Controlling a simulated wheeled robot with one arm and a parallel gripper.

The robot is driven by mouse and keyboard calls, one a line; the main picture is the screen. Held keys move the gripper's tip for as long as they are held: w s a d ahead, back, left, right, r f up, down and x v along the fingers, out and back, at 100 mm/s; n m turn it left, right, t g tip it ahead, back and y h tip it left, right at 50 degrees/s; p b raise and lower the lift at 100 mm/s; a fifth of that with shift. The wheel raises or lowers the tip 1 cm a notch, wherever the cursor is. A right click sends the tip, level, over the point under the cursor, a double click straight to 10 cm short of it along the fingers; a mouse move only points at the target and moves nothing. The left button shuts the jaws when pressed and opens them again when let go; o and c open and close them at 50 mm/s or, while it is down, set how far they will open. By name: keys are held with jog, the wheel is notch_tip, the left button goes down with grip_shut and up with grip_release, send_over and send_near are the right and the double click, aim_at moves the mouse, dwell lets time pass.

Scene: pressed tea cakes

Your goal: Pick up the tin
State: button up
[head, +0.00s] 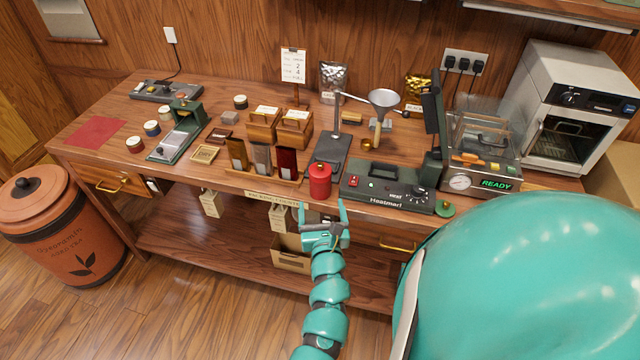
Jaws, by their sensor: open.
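My gripper (322,208) is open in front of the tin, at the counter's front edge. Its two fingers point towards the tin, one to the left of its base and one to the right. I cannot tell whether either finger touches the tin. The gripper looks empty.
A heat sealer (385,190) stands close to the tin's right. A rack (262,178) with coloured holders is close to its left, and a funnel stand (330,155) is behind. A lower shelf (200,245) runs under the counter.

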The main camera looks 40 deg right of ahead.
aim_at(320, 170)
jog(key=x, duration=0.8)
jog(key=shift+w+r+p, duration=0.15)
jog(key=shift+p, duration=0.2)
jog(key=shift+s+d+p+x, duration=0.15)
jog(key=shift+p+x, duration=0.4)
jog(key=shift+x, duration=0.85)
jog(key=shift+s+d+p+x, duration=0.1)
jog(key=shift+d+p+x, duration=0.3)
jog(key=shift+x, duration=1.05)
jog(key=shift+w+f, duration=0.2)
jog(key=shift+f, duration=0.05)
jog(key=c, duration=1.1)
jog(key=shift+r, duration=0.25)
